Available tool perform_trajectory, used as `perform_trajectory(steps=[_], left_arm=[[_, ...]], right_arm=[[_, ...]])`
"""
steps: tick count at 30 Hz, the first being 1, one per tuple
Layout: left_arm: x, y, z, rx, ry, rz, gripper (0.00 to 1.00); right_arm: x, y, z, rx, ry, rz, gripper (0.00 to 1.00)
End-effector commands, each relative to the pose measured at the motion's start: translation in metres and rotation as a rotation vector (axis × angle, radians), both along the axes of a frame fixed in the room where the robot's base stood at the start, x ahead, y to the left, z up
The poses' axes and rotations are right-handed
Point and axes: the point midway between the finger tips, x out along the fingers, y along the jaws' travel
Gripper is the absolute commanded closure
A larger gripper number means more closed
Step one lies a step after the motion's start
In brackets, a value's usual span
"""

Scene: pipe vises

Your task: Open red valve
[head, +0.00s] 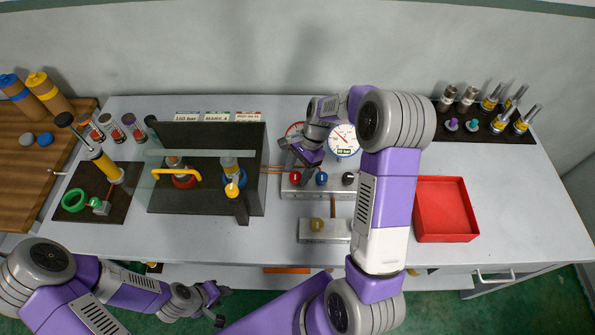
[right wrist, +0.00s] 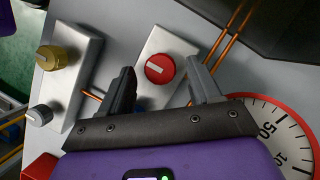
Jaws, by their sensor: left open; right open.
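The red valve (right wrist: 159,69) is a round red knob with a pale bar across it, on a grey metal block. In the right wrist view it sits between the two spread fingers of my right gripper (right wrist: 160,88), with gaps on both sides. In the head view the red valve (head: 295,177) is at the left end of the block, just below my right gripper (head: 298,163). My right gripper is open and holds nothing. My left gripper (head: 222,304) is open and empty, low in front of the table edge.
A blue knob (head: 322,178) and a black knob (head: 348,179) stand right of the red valve. A pressure gauge (head: 343,140) is behind. A brass knob (head: 317,225) is on a front block. A red tray (head: 445,209) lies right. A dark fixture (head: 207,200) stands left.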

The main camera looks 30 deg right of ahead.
Motion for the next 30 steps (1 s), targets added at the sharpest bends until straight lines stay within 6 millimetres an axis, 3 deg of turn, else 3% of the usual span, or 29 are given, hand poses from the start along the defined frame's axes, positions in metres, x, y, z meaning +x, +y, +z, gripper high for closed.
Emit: perform_trajectory(steps=[10, 21, 30], left_arm=[[0.0, 0.0, -0.0005, 0.0, 0.0, 0.0, 0.57], [0.0, 0.0, -0.0005, 0.0, 0.0, 0.0, 0.57], [-0.0001, 0.0, 0.003, 0.0, 0.0, 0.0, 0.57]], right_arm=[[-0.0003, 0.0019, -0.0044, 0.0, 0.0, 0.0, 0.39], [-0.0003, 0.0017, -0.0042, 0.0, 0.0, 0.0, 0.93], [0.0005, 0.0017, -0.0032, 0.0, 0.0, 0.041, 0.93]])
